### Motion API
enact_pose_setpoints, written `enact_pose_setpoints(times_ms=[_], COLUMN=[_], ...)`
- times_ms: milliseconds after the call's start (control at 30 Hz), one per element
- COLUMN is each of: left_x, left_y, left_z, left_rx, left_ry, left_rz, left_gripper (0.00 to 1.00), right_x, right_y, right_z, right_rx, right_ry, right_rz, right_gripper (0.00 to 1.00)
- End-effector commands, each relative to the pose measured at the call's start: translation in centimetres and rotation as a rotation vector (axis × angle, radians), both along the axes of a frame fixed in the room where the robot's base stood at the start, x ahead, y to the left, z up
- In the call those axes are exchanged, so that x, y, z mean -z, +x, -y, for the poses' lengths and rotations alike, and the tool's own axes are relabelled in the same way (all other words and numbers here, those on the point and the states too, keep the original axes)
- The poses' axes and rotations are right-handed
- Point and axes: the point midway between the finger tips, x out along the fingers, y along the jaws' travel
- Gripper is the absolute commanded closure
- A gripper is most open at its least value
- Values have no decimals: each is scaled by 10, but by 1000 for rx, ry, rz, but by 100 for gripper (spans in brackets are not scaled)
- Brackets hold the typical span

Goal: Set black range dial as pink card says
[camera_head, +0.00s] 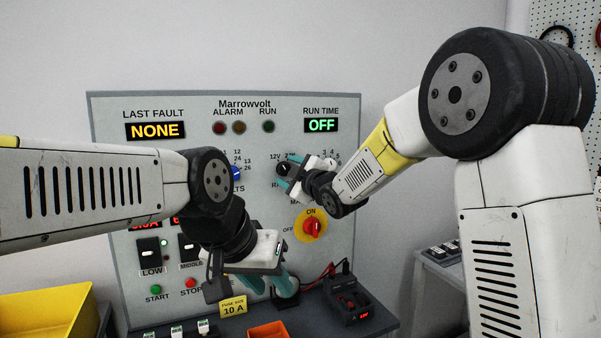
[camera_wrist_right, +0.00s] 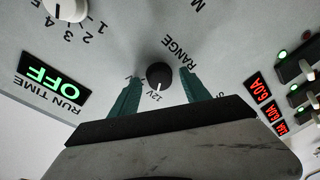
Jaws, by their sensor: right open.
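The black range dial (camera_wrist_right: 158,76) is on the panel (camera_head: 180,108), with its white mark toward the 12V label in the right wrist view. My right gripper (camera_wrist_right: 157,82) is open, with one teal finger on each side of the dial; I cannot tell whether they touch it. In the head view my right gripper (camera_head: 290,173) is at the panel and partly hides the dial. My left gripper (camera_head: 270,283) points down low before the panel, its teal fingers apart and nothing seen between them. I see no pink card; a yellow card (camera_head: 233,306) reads 10 A.
A white knob (camera_wrist_right: 66,8) is near the range dial. A red switch (camera_head: 312,227) on a yellow plate is below it. A black device (camera_head: 355,305) with red leads and an orange bin (camera_head: 269,330) are on the bench. A yellow bin (camera_head: 45,312) is at left.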

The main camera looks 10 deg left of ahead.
Motion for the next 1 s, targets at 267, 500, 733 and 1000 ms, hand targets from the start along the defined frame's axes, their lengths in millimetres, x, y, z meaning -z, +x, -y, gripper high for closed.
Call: enact_pose_setpoints(times_ms=[267, 500, 733, 1000], left_x=[0, 0, 0, 0], left_y=[0, 0, 0, 0], left_z=[0, 0, 0, 0], left_rx=[0, 0, 0, 0], left_ry=[0, 0, 0, 0], left_rz=[0, 0, 0, 0], left_gripper=[64, 64, 64, 64], right_x=[0, 0, 0, 1], right_y=[0, 0, 0, 0], right_z=[0, 1, 1, 2], right_rx=[0, 0, 1, 2], right_ry=[0, 4, 56, 217], right_rz=[0, -3, -39, -148], right_gripper=[88, 100, 100, 100])
